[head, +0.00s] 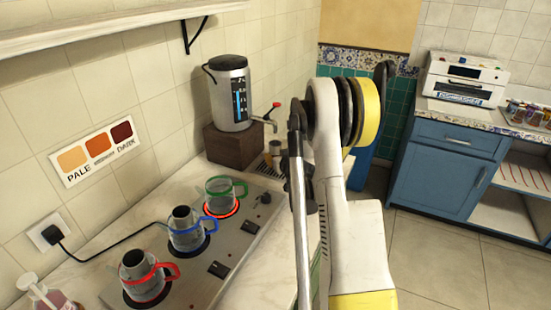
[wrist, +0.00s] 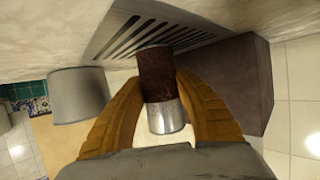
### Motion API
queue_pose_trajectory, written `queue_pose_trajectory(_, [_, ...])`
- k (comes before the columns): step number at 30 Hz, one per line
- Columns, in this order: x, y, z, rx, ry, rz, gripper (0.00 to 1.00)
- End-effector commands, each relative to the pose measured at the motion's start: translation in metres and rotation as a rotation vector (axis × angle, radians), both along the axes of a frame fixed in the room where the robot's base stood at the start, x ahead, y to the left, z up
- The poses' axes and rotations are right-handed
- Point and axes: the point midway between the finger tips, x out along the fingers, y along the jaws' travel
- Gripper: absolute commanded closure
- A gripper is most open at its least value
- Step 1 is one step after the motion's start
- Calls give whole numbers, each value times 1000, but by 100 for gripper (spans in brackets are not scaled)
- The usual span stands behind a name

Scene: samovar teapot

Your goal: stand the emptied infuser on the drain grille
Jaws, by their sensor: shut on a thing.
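The infuser is a small cylinder, dark brown on one part and bright metal on the other (wrist: 156,75). It also shows in the head view (head: 275,147), brown below and metal on top. My gripper (wrist: 160,80) is shut on it, one yellow finger on each side. The drain grille (wrist: 125,40) is a slotted metal plate, right behind the infuser's dark end; it also shows in the head view (head: 259,167). The infuser looks upright over the grille. I cannot tell whether it touches. Its inside is hidden. My arm covers part of the grille in the head view.
A brown block (head: 232,148) bears the samovar (head: 230,93), its tap close above the grille. A grey cylinder (wrist: 80,95) stands to the infuser's left in the wrist view. Three glass pots with red (head: 145,283), blue (head: 188,232) and green (head: 222,190) handles sit on the hot plate.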

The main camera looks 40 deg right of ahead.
Motion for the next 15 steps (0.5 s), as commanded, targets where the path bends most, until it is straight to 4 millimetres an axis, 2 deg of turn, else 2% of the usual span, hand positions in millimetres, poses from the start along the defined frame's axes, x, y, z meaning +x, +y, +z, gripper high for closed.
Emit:
queue_pose_trajectory(6, [0,0,-5,0,0,0,93])
queue_pose_trajectory(7, [0,0,-4,0,0,0,54])
queue_pose_trajectory(8, [0,0,-3,0,0,0,45])
queue_pose_trajectory(15, [0,0,-3,0,0,0,44])
